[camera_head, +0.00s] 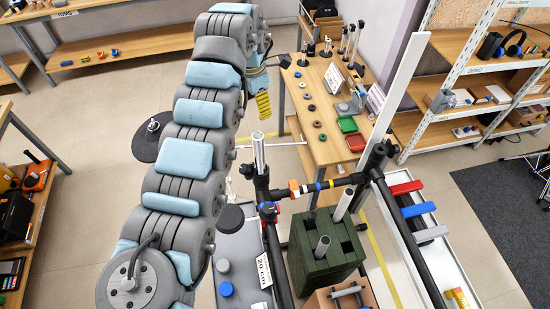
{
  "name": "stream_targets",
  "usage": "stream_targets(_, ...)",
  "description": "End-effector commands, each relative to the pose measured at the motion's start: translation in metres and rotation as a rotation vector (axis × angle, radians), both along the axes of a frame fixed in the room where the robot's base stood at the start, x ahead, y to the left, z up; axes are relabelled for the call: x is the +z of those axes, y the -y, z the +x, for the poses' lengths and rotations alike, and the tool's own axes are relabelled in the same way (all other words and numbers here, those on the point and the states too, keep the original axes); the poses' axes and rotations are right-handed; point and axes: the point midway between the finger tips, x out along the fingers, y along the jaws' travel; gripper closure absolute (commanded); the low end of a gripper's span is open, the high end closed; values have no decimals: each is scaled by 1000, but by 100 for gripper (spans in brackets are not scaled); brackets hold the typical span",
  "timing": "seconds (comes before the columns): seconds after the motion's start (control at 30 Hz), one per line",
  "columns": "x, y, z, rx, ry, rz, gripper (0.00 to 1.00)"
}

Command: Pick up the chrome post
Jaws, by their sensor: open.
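Several upright chrome posts show, and I cannot tell which one the task means. A group of chrome posts (345,40) with dark bases stands at the far end of the wooden bench (340,152). Another chrome post (259,150) stands upright in a black clamp near the middle. Two lighter metal posts (342,204) stick up from a dark green block (325,268). My gripper (264,98) hangs at the end of my arm beside the bench's left edge, partly hidden by the arm. It is open, with a yellow ribbed pad showing. I see nothing held in it.
Open floor (90,120) lies left.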

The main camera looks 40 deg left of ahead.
Motion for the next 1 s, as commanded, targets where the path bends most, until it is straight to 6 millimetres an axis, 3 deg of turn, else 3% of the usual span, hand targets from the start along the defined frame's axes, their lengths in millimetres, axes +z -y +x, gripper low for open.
stream_targets(0.1, 8, -4, -23, 53, -66, -8, 30)
stream_targets(0.2, 9, -4, -31, 72, -92, -14, 30)
stream_targets(0.37, 0, -4, -31, 74, -95, -16, 30)
stream_targets(1.0, -61, -3, -30, 72, -94, -15, 30)
